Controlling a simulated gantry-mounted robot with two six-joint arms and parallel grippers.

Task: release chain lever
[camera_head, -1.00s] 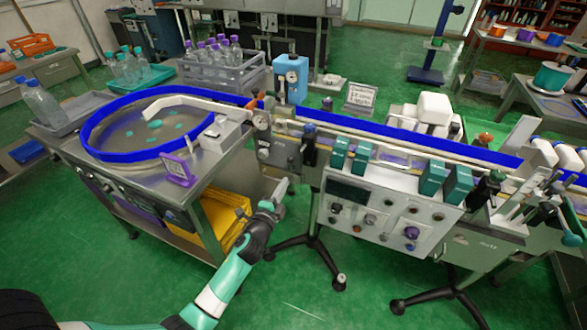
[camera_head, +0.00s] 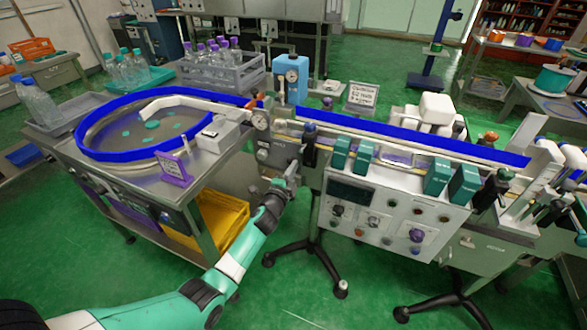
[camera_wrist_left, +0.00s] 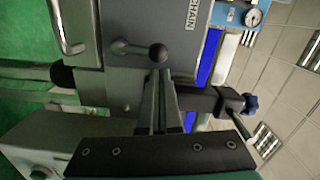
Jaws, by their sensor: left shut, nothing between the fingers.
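The chain lever (camera_wrist_left: 136,49) is a dark rod with a round black ball end, on a grey box (camera_wrist_left: 185,18) marked "CHAIN" in the left wrist view. In that view the rod runs sideways from its pivot to the ball. My left gripper (camera_wrist_left: 158,73) is shut and empty, its fingertips right beside the ball; I cannot tell whether they touch. In the head view my left gripper (camera_head: 291,168) is in front of the grey box (camera_head: 280,152) between the round table and the conveyor. The lever is too small to make out there. My right gripper is not in view.
A round feed table (camera_head: 100,172) with a blue rim stands left, a control panel (camera_head: 390,212) right. A black clamp with a blue knob (camera_wrist_left: 250,103) sits right of the fingers in the left wrist view. Green floor (camera_head: 330,300) is open in front.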

